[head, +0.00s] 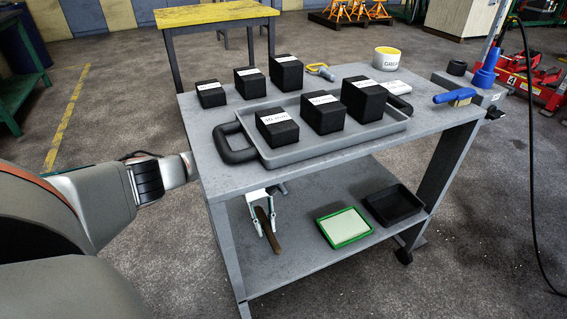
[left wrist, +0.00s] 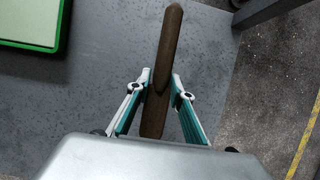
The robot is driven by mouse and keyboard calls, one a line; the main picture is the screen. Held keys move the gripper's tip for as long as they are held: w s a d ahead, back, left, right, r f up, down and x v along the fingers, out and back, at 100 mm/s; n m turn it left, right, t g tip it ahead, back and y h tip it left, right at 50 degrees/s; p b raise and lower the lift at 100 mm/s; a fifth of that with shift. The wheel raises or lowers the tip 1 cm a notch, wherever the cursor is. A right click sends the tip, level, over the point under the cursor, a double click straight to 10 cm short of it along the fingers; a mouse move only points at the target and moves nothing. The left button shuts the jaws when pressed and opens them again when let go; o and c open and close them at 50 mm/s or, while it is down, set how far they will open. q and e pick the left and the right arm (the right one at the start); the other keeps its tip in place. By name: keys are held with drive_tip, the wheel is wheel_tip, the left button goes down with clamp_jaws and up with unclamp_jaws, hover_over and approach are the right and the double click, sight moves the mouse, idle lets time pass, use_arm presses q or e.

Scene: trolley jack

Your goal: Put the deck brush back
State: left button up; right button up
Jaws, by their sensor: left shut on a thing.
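My left gripper (head: 266,222) is over the left part of the trolley's lower shelf (head: 295,262), below the table top. It is shut on a long brown wooden-looking piece (head: 270,236). In the left wrist view the brown piece (left wrist: 168,45) runs lengthwise between the two fingertips (left wrist: 161,82) and sticks out beyond them. No bristles show on it, so I cannot tell whether it is part of the deck brush. I cannot tell whether it touches the shelf. My right gripper is not in view.
A green-rimmed tray (head: 344,227) and a black tray (head: 394,205) stand on the lower shelf, right of the gripper. The shelf's front left is clear.

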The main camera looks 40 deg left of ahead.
use_arm(q)
drive_tip(key=p, duration=0.2)
approach(286, 278)
drive_tip(key=shift+x, duration=0.9)
drive_tip(key=shift+s+d, duration=0.2)
drive_tip(key=shift+d, duration=0.35)
drive_tip(key=shift+s+d+f, duration=0.25)
drive_tip(key=shift+d, duration=0.15)
drive_tip(key=f+b, duration=0.3)
drive_tip(key=shift+s+a+f, duration=0.1)
drive_tip(key=shift+s+f, duration=0.05)
drive_tip(key=shift+s, duration=0.2)
drive_tip(key=shift+w+f, duration=0.15)
drive_tip(key=shift+f, duration=0.15)
drive_tip(key=shift+w+r+b, duration=0.1)
drive_tip(key=shift+w+b, duration=0.05)
drive_tip(key=shift+b, duration=0.2)
clamp_jaws()
drive_tip(key=shift+w+r, duration=0.2)
drive_tip(key=shift+r, duration=0.15)
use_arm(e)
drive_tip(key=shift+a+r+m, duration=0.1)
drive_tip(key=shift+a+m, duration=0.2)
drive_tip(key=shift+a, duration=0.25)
use_arm(q)
drive_tip(key=shift+f, duration=0.1)
